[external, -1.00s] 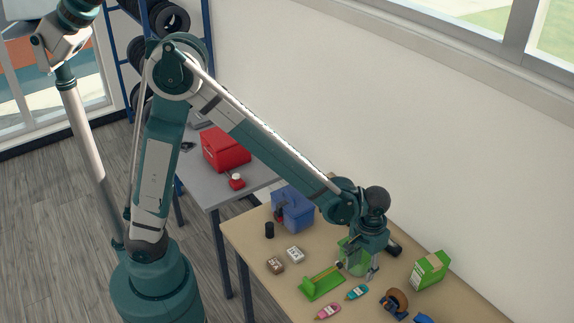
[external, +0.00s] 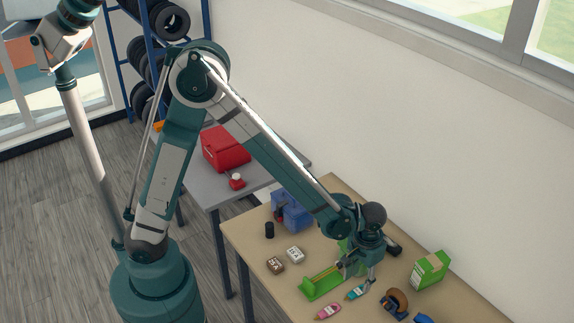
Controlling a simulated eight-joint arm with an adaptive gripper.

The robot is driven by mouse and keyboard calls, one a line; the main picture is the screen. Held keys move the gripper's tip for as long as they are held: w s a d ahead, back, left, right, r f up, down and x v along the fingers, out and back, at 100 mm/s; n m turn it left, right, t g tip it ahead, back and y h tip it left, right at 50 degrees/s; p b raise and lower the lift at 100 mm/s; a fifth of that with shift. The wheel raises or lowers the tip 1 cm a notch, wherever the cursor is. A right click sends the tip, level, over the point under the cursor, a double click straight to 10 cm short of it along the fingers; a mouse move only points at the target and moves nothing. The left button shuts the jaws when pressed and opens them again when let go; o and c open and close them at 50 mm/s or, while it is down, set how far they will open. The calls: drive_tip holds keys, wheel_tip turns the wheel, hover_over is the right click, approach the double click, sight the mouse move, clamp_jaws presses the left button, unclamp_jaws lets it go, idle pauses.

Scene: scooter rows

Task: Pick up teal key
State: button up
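The teal key (external: 357,292), a small teal piece with a lighter tip, lies on the tan table (external: 262,249) near its front, just right of the pink key (external: 327,311). My gripper (external: 357,277) points down just above and behind the teal key. Its fingers look spread, with nothing seen between them. Part of the key's right end is close to or behind a finger, and I cannot tell whether they touch.
A green tool with a flat base (external: 320,287) lies left of my gripper. A tape dispenser (external: 394,302) and a green box (external: 430,269) stand to the right. Two small boxes (external: 275,265), a black cylinder (external: 269,230) and a blue bin (external: 292,211) are farther left.

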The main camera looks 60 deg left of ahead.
sight(353, 288)
drive_tip(key=shift+f, duration=0.6)
drive_tip(key=shift+f, duration=2.6)
drive_tip(key=c, duration=0.8)
